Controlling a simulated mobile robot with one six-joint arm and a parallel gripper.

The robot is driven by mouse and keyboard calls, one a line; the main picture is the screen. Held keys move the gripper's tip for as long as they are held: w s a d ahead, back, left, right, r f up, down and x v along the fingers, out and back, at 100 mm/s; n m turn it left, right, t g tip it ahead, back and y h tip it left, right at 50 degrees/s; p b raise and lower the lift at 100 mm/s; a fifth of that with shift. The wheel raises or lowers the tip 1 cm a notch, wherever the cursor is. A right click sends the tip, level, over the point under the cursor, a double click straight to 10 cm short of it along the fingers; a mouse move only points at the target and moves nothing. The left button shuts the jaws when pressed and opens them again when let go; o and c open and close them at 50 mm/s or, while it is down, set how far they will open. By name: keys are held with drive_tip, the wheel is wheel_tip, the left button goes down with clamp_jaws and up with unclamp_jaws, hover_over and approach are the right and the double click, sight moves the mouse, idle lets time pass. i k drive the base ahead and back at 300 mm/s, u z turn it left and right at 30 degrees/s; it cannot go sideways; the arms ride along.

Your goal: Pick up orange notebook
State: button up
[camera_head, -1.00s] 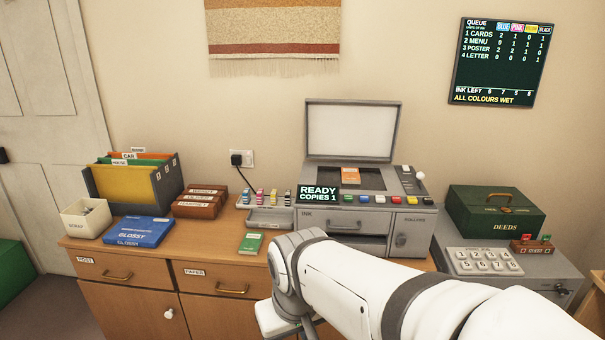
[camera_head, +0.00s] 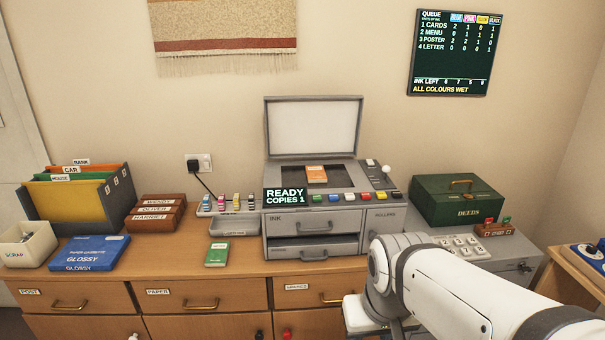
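A small orange notebook (camera_head: 316,175) lies on the dark glass bed of the grey copier (camera_head: 285,225), whose lid stands open. My white arm comes in from the lower right, in front of the copier's right side and the keypad box. My gripper's fingers are not clearly visible; only the wrist end of the arm shows, below and to the right of the notebook and apart from it.
A green notebook (camera_head: 217,253) lies on the wooden cabinet top (camera_head: 180,262). Ink bottles (camera_head: 236,201), wooden boxes (camera_head: 155,214), a folder rack (camera_head: 117,196), a blue glossy pack (camera_head: 90,252) and a scrap bin (camera_head: 27,244) stand left. A green deeds box (camera_head: 457,201) stands right.

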sight(315, 174)
drive_tip(key=u, duration=0.05)
drive_tip(key=i, duration=1.5)
drive_tip(key=z, duration=0.05)
